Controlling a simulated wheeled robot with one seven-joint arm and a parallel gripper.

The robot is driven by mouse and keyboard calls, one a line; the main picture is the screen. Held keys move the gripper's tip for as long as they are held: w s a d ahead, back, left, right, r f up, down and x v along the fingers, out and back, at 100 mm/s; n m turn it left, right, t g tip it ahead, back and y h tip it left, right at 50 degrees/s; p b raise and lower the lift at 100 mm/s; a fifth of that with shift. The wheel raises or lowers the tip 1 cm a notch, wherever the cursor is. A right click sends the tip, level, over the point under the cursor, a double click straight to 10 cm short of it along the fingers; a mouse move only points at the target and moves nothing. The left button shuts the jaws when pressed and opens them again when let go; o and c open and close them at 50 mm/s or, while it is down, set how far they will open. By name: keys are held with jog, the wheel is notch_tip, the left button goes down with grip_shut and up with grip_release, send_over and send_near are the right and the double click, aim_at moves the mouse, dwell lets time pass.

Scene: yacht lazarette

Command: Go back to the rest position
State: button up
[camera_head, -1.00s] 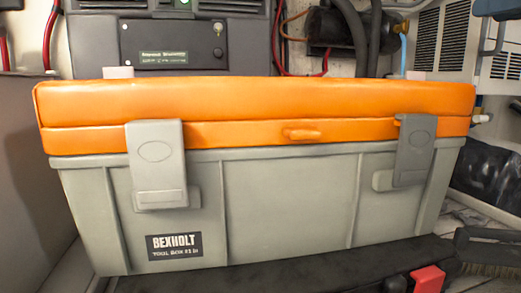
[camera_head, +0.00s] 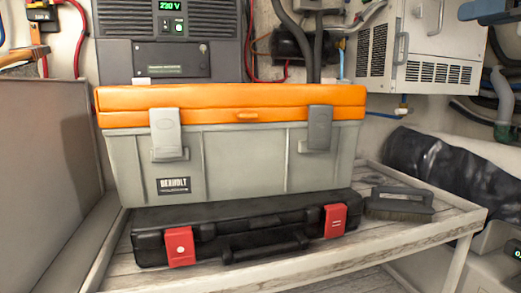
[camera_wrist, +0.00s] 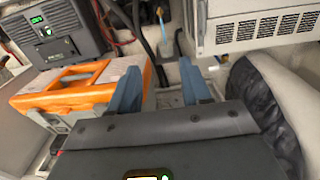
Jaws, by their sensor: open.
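My gripper (camera_wrist: 160,88) shows in the wrist view as two blue-grey fingers, spread apart, with nothing between them. The toolbox with the orange lid (camera_wrist: 75,83) is to the left of the fingers in that view. In the head view the same grey toolbox (camera_head: 235,168) stands with its lid down and two grey latches on its front. A blue-grey part shows at the top right edge of the head view; I cannot tell whether it is my gripper.
A white vented unit (camera_head: 405,48), a dark panel (camera_head: 172,62), hoses and a black wrapped bundle (camera_head: 440,165) surround the shelf.

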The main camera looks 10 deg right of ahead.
jog(key=a+f+m+t+h+p, duration=0.2)
jog(key=a+f+m, duration=0.5)
jog(key=f+m, duration=0.6)
jog(key=a+f+m+t+h+p, duration=0.25)
jog(key=a+f+m, duration=0.45)
jog(key=f+m, duration=0.7)
jog(key=s+a+f+m+g, duration=0.3)
jog(key=s+a+f+m, duration=0.5)
jog(key=s+f, duration=0.35)
jog(key=s+a+f+g+y, duration=0.1)
jog(key=s+f, duration=0.1)
jog(key=s, duration=0.6)
jog(key=s+a+f+m+g+y+p, duration=0.1)
jog(key=s+f+g, duration=0.1)
jog(key=s, duration=0.6)
jog(key=s+a+f+g+y+p, duration=0.1)
jog(key=s+f+y, duration=0.1)
jog(key=s, duration=0.7)
jog(key=shift+a+f+g, duration=0.35)
jog(key=shift+a+f, duration=0.05)
jog(key=shift+f, duration=0.05)
